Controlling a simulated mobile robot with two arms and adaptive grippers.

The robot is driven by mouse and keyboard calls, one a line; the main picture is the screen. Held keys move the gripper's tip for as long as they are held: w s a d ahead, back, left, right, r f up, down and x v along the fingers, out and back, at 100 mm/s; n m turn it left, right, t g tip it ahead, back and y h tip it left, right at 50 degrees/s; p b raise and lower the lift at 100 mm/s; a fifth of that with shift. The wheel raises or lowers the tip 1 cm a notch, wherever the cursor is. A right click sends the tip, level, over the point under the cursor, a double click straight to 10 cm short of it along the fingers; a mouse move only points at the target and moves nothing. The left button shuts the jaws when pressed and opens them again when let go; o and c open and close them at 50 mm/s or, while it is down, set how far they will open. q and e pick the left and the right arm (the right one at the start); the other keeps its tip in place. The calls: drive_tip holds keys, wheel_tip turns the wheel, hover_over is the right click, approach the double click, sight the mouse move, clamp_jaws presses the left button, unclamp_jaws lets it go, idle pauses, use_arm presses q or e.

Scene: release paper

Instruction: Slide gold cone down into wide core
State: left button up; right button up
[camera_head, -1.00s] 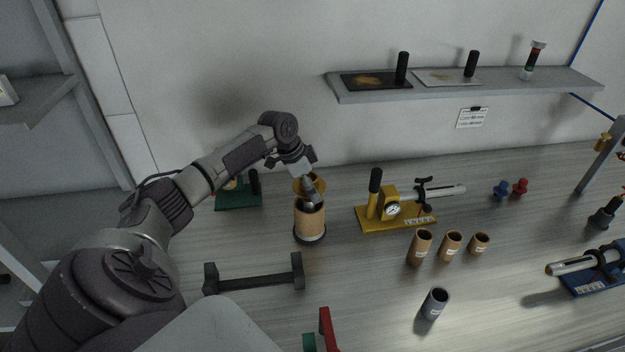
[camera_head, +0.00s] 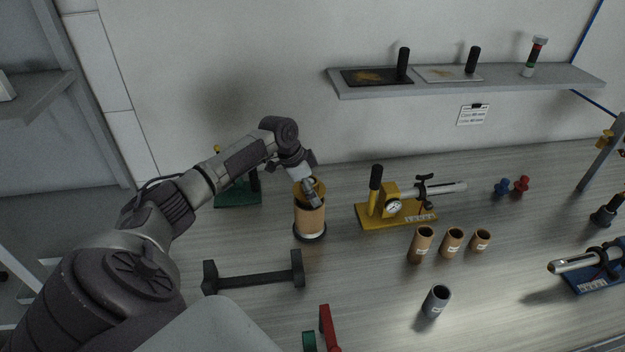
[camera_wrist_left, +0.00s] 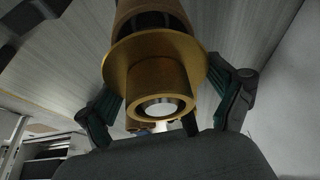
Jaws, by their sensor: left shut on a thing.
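The gold cone (camera_wrist_left: 156,85) shows large in the left wrist view, its wide flange against or just at the mouth of the wide core (camera_wrist_left: 150,10). In the head view the wide brown core (camera_head: 310,220) stands upright on a dark round base, with the gold cone (camera_head: 298,188) at its top. My left gripper (camera_head: 311,190) is over the core's top, shut on the cone, with a finger on each side of it. Whether the flange touches the core's rim is hard to tell. My right gripper is not in view.
A yellow fixture with a gauge (camera_head: 393,208) stands right of the core. A dark cradle (camera_head: 254,281) lies in front. Several small brown cores (camera_head: 451,242) and a grey tube (camera_head: 435,301) stand to the right. A green fixture (camera_head: 238,196) is behind left.

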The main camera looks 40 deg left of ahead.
use_arm(q)
drive_tip(key=shift+f+b, duration=0.7)
drive_tip(key=shift+f, duration=0.7)
drive_tip(key=shift+s, duration=0.1)
drive_tip(key=shift+r+p, duration=4)
drive_tip(key=shift+r, duration=0.5)
drive_tip(key=shift+p, duration=0.55)
drive_tip(key=shift+f+b, duration=1.5)
drive_tip(key=shift+f, duration=1.1)
